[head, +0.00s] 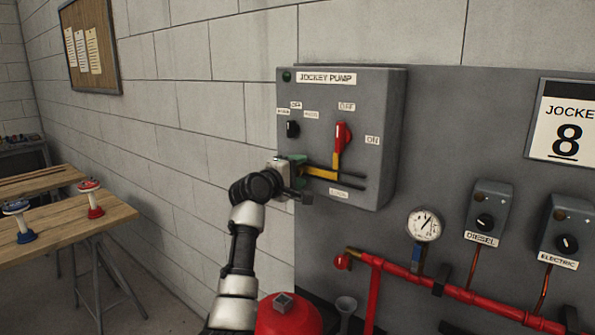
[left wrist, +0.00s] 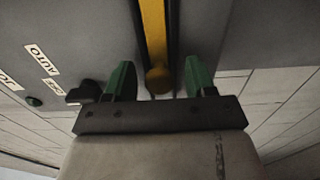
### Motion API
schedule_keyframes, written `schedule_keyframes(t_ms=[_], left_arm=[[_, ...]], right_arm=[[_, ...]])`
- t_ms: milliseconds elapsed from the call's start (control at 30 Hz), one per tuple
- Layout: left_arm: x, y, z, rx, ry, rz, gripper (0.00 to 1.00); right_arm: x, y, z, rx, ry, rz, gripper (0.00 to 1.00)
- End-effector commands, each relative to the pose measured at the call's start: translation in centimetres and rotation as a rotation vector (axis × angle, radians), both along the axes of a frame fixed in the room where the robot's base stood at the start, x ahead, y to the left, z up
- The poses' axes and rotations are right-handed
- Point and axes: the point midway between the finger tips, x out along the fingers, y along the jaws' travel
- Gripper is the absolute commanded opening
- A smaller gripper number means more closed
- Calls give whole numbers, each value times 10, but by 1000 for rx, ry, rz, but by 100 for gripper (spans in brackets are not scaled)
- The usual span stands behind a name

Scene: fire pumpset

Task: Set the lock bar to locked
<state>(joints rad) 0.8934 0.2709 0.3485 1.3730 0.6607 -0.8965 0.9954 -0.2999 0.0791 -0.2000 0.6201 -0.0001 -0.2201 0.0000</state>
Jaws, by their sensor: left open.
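The yellow lock bar (head: 322,173) sits in a dark horizontal slot on the grey jockey pump box (head: 375,100), above a small label that is hard to read. Its round end knob (left wrist: 158,79) and shaft show in the left wrist view. A red-handled switch (head: 342,137) stands upright above the bar, between the OFF and ON labels. My left gripper (head: 302,172) is at the bar's left end. In the left wrist view its green fingers (left wrist: 158,85) are open, one on each side of the knob, with gaps. My right gripper is not in view.
A black selector knob (head: 292,129) is on the box above my left gripper; it also shows in the left wrist view (left wrist: 86,92). A gauge (head: 424,224) and red pipe (head: 450,289) are below right. A wooden table (head: 60,240) stands at left.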

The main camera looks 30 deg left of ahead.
Motion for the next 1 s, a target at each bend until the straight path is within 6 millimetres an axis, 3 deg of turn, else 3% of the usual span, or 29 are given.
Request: schedule_keyframes(t_ms=[67, 433, 600, 833, 1000], left_arm=[[0, 0, 0, 0, 0, 0, 55], [0, 0, 0, 0, 1, 0, 0], [0, -3, 0, 0, 2, -1, 0], [-2, -38, 0, -1, 5, -4, 0], [-4, -45, -1, 0, 3, -2, 0]], right_arm=[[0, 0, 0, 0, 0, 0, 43], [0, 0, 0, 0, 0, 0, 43], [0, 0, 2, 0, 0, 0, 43], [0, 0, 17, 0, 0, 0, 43], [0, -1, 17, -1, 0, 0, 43]])
